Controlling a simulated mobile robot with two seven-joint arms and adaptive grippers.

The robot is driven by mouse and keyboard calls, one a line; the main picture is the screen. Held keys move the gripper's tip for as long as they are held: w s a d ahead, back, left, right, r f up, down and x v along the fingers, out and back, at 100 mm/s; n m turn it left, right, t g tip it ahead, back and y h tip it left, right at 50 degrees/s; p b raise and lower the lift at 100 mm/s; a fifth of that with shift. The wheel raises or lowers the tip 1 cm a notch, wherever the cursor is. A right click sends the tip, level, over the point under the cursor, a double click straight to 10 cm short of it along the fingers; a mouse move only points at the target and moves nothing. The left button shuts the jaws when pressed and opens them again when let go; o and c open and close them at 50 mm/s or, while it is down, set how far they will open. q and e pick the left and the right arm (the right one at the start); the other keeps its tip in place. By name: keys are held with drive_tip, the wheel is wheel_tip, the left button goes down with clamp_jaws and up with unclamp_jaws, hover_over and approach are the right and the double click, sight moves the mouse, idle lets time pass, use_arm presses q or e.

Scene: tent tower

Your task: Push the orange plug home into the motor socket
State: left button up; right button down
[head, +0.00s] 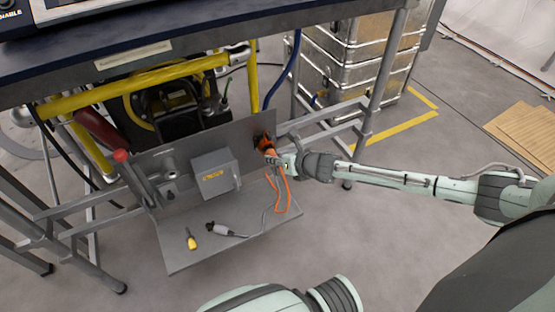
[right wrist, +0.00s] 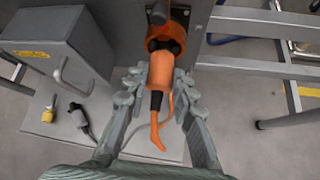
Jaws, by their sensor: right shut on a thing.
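The orange plug (right wrist: 161,72) points at the motor socket (right wrist: 152,43), an orange-rimmed opening with a dark inside on an upright grey panel. The plug's front end is at the socket mouth, with dark parts visible around it; how deep it sits I cannot tell. In the head view the plug (head: 270,153) is small and partly covered by my gripper, just below the socket (head: 262,140). My right gripper (right wrist: 158,92) is shut on the plug, one finger on each side. A black collar and orange cable trail from its back end. My left gripper is out of view.
A grey box with a handle (head: 214,174) is beside the socket on the panel. Table-frame bars (head: 330,118) run close to the right.

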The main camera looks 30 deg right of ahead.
drive_tip(key=shift+w, duration=0.25)
drive_tip(key=c, duration=1.2)
unclamp_jaws()
drive_tip(key=shift+s, duration=0.1)
drive_tip(key=shift+s+d+r, duration=0.1)
drive_tip(key=shift+s+r, duration=0.1)
drive_tip(key=shift+s, duration=0.05)
drive_tip(key=v, duration=1.1)
drive_tip(key=shift+r, duration=0.15)
